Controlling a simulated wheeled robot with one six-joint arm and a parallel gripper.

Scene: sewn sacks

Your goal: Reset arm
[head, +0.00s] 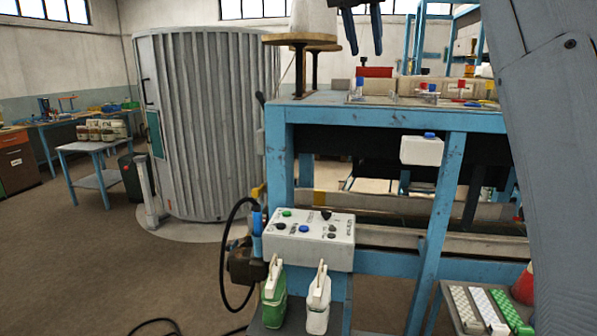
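My gripper (363,38) hangs at the top of the head view, pointing down, above the blue workbench. Its two dark fingers are apart, with nothing visible between them. The upper part of the arm is cut off by the top edge of the picture.
The blue bench (365,113) carries small parts on its top. A control box (308,238) with buttons is on its front. A green container (273,305) and a white container (318,303) stand below it. A grey ribbed cylindrical booth (215,120) stands behind left.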

